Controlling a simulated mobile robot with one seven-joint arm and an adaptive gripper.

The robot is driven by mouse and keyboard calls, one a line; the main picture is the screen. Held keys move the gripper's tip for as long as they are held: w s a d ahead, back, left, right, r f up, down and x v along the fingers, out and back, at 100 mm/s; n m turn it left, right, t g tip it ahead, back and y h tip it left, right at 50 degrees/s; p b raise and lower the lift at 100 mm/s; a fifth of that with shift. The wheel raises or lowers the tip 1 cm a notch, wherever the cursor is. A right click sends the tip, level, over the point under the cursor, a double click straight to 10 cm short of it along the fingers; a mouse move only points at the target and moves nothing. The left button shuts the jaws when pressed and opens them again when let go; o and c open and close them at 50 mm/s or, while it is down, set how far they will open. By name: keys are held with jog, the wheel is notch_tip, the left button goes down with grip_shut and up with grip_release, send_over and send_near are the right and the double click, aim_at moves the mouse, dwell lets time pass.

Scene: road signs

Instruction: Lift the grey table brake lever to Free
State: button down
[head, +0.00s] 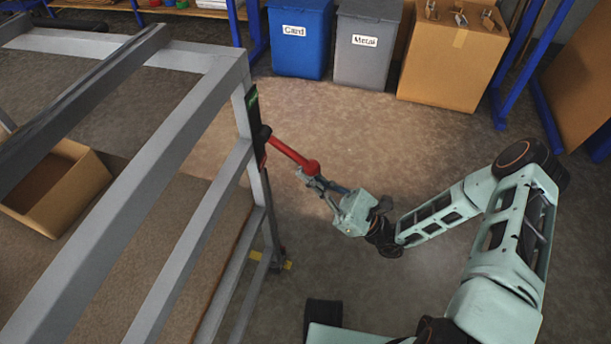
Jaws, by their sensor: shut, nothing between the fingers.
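The grey table (222,70) is an open metal frame on the left. A dark plate (252,105) on its corner post has a green mark near the top and a red mark near the bottom; the lettering is too small to read. The red brake lever (288,151) sticks out from a dark pivot on this plate, sloping down to the right to a round red knob (312,168). My gripper (312,181) is shut with nothing held, its fingertips right beside or under the knob. I cannot tell whether they touch it.
A blue Card bin (300,50), a grey Metal bin (364,62) and a cardboard box (452,65) stand at the back. Another open box (60,190) is on the floor at left, beyond the frame. The floor (340,120) between lever and bins is clear.

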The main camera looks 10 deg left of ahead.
jog(key=shift+r+p, duration=0.15)
jog(key=shift+p, duration=0.15)
jog(key=d+r+n+g+h+p, duration=0.1)
jog(key=d+r+h+p, duration=0.2)
jog(key=r+h+p, duration=1)
jog(key=shift+d+r+g+p, duration=0.3)
jog(key=shift+r+p, duration=1.1)
jog(key=shift+p, duration=6.6)
jog(key=shift+s+a+r, duration=0.1)
jog(key=shift+a, duration=0.15)
notch_tip(320, 180, down, 5)
jog(key=d+b, duration=0.1)
jog(key=b, duration=0.3)
jog(key=w+r+p+v, duration=0.1)
jog(key=v, duration=0.9)
jog(key=shift+d, duration=0.15)
